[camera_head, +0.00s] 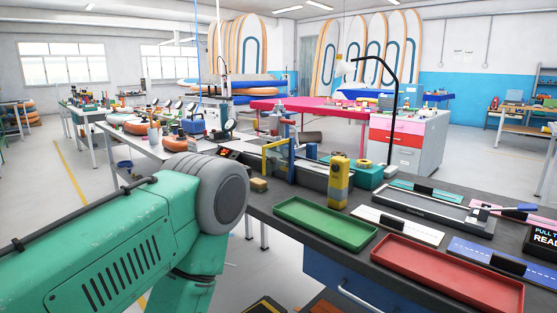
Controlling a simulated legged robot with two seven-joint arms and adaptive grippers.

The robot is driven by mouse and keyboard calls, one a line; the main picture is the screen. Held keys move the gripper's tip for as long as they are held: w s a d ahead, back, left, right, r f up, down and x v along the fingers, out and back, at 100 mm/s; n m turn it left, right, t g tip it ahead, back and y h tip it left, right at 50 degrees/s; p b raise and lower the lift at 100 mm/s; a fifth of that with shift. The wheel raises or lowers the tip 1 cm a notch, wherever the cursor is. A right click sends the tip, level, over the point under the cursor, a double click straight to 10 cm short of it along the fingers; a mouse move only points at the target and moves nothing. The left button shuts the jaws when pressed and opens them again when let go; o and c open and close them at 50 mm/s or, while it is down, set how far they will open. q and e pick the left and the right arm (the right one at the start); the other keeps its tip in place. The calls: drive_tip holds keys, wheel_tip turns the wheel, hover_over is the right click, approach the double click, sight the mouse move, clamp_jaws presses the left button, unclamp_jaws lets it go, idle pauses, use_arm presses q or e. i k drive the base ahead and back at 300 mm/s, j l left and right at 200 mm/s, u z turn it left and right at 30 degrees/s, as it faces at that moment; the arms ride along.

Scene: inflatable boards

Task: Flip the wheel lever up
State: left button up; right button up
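I cannot pick out the wheel lever with certainty. A blue upright fixture (291,160) with a red part near its top stands on the dark workbench (262,198), past my arm. At the right edge of the bench, a small device with a dark and blue handle (513,209) lies nearly flat. My green arm with a grey round joint fills the lower left and reaches to the bench's near left end. Neither of my grippers is in the picture, so whether they hold anything is hidden.
A green tray (325,222) and a red tray (446,273) lie on the bench. A yellow device (339,182) stands upright behind the green tray. A black lamp arm (393,110) rises behind it. Open floor (50,195) lies at the left.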

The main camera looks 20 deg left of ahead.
sight(291, 123)
drive_tip(key=i+j+z, duration=0.1)
drive_tip(key=j, duration=0.2)
drive_tip(key=i+j+z, duration=0.1)
drive_tip(key=j, duration=0.25)
drive_tip(key=i+j+z, duration=0.1)
drive_tip(key=i+j, duration=0.15)
drive_tip(key=i+j+z, duration=0.1)
drive_tip(key=j, duration=0.3)
drive_tip(key=i+j+z, duration=0.1)
drive_tip(key=j, duration=0.25)
